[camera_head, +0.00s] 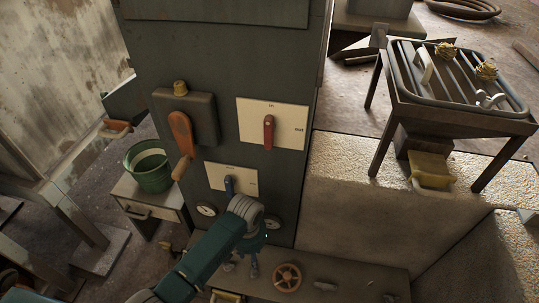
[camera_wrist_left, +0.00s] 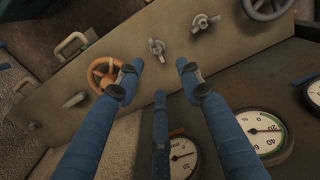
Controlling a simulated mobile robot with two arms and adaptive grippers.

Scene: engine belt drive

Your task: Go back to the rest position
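My left arm reaches in from the bottom left of the head view. My left gripper (camera_head: 256,258) is in front of the lower part of a dark green cabinet (camera_head: 230,60), above a sloped console (camera_head: 345,275). In the left wrist view my left gripper (camera_wrist_left: 160,80) has its blue fingers spread apart, with nothing between them. One fingertip overlaps an orange handwheel (camera_wrist_left: 104,72) in the picture; I cannot tell whether they touch. The handwheel also shows in the head view (camera_head: 287,277). My right gripper is not in view.
The cabinet carries an orange lever (camera_head: 181,135), a red switch (camera_head: 268,130), a blue switch (camera_head: 229,185) and gauges (camera_head: 206,209). A green bucket (camera_head: 150,172) stands left on a drawer unit. A metal rack table (camera_head: 455,120) and a pale stone block (camera_head: 350,210) are right.

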